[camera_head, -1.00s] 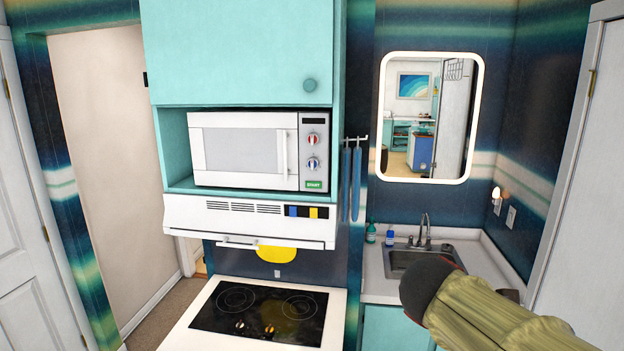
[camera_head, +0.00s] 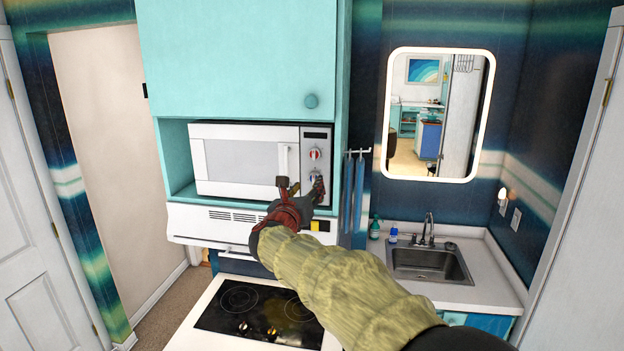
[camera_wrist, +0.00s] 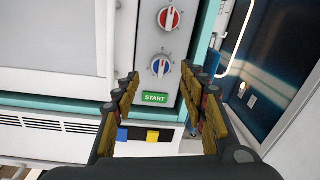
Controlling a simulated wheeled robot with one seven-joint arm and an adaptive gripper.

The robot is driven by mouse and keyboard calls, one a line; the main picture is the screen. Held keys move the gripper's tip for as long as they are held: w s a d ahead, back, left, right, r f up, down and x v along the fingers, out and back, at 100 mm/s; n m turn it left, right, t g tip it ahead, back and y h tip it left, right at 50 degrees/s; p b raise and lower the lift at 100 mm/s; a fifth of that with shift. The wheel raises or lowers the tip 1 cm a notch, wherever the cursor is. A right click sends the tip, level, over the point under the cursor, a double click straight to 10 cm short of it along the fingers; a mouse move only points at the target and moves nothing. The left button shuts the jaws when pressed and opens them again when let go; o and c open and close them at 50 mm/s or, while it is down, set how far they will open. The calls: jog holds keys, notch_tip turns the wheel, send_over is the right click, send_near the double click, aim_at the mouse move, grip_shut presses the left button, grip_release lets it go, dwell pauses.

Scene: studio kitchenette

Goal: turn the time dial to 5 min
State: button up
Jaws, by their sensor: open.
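The white microwave (camera_head: 240,160) sits in the teal cabinet niche. The red dial also shows in the head view (camera_head: 314,154); the blue one there is partly hidden by my gripper. Which dial sets time cannot be read. A green START button (camera_wrist: 154,98) lies below the blue dial. My gripper (camera_head: 301,187) is open and empty in front of the lower panel, its fingers either side of the blue dial in the wrist view, with no clear contact.
A white range hood (camera_head: 205,222) with blue and yellow patches (camera_wrist: 153,136) juts out below the microwave. The cooktop (camera_head: 250,312) lies underneath. Blue hanging towels (camera_head: 353,190) are just right of the cabinet, with a sink (camera_head: 428,263) and mirror (camera_head: 433,115) further right.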

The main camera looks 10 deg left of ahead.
aim_at(313, 180)
jog(key=shift+w+p, duration=0.45)
jog(key=shift+w, duration=2.1)
jog(key=c, duration=0.3)
jog(key=shift+d, duration=0.1)
jog(key=c, duration=0.8)
grip_shut()
